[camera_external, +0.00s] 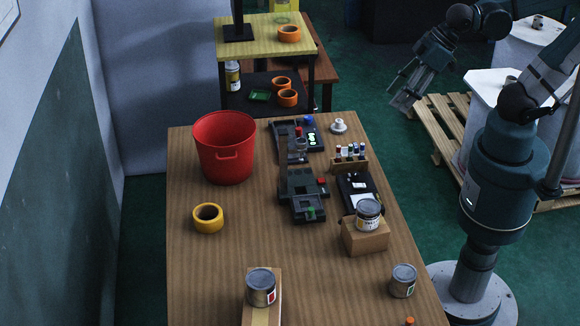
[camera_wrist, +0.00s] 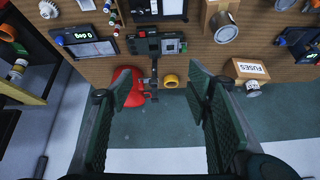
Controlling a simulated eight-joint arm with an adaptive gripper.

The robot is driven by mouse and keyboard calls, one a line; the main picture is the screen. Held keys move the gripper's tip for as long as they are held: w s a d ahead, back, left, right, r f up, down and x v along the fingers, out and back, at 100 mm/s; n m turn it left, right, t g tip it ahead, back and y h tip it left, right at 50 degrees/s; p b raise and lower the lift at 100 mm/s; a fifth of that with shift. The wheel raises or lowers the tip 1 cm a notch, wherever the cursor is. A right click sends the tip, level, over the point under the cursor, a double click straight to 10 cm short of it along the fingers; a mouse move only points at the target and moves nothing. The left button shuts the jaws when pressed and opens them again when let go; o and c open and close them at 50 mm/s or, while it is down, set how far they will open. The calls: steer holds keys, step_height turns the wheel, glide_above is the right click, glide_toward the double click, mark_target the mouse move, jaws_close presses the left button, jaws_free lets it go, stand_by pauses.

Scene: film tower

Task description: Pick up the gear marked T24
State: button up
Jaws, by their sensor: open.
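No T24 marking is legible in either view, so I cannot confirm which thing is the gear. A small white stepped round piece (camera_external: 338,126) stands at the table's far right corner in the external view and may be a gear. A similar white piece (camera_wrist: 48,9) is at the top left of the wrist view. My gripper (camera_external: 404,98) is raised to the right of the table, apart from it, and points down and left. In the wrist view my gripper (camera_wrist: 163,90) has its two fingers wide apart with nothing held between them.
The wooden table (camera_external: 210,280) holds a red bucket (camera_external: 225,150), a yellow tape roll (camera_external: 208,218), dark devices (camera_external: 302,190), and a can (camera_external: 368,212) on a box. Another can (camera_external: 403,281) stands near the right edge. A pallet (camera_external: 440,130) is right of the table.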

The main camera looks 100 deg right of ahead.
steer(key=w+d+f+m+g+b, duration=0.15)
steer(key=w+d+f+m, duration=0.35)
steer(key=d, duration=0.5)
steer(key=m+g+b, duration=0.3)
steer(key=m+g, duration=0.2)
steer(key=m, duration=0.7)
glide_above(339, 121)
step_height(339, 121, down, 22)
steer(key=shift+w+f, duration=0.1)
steer(key=shift+f, duration=0.15)
steer(key=shift+d+f, duration=0.3)
steer(key=shift+f, duration=1.3)
steer(key=shift+f, duration=0.1)
steer(key=shift+a+f+b, duration=0.15)
steer(key=shift+f+b, duration=0.25)
steer(key=shift+f, duration=0.85)
steer(key=shift+a+f+b, duration=0.1)
steer(key=shift+f+b, duration=0.25)
steer(key=shift+f, duration=0.9)
